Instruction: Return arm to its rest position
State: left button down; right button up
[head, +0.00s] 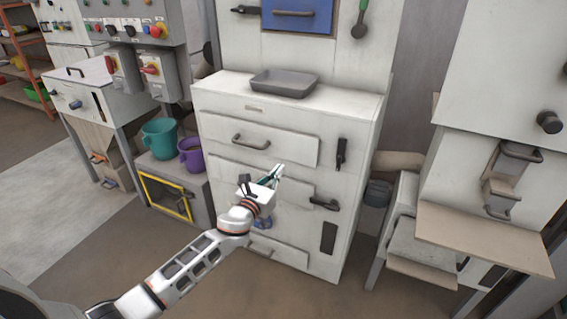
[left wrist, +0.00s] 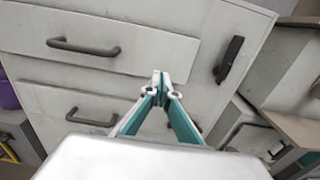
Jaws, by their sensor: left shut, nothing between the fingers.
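My left arm reaches in from the lower left in the head view. Its left gripper (head: 276,174) is in front of the white drawer cabinet (head: 350,215), near the middle drawers. In the left wrist view the fingers of the left gripper (left wrist: 160,80) meet at their tips, with teal inner pads and nothing between them. The upper drawer handle (left wrist: 84,47) and a lower handle (left wrist: 90,118) lie beyond the fingers, apart from them as far as I can tell. My right gripper is not in view.
A grey tray (head: 284,84) sits on the cabinet top. A teal bucket (head: 159,139) and a purple bucket (head: 192,155) stand left of the cabinet. A machine with a beige shelf (head: 484,241) stands at right. Open floor (head: 75,235) lies at the left.

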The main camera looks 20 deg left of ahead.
pick_arm(q)
jog(key=shift+s, duration=1.5)
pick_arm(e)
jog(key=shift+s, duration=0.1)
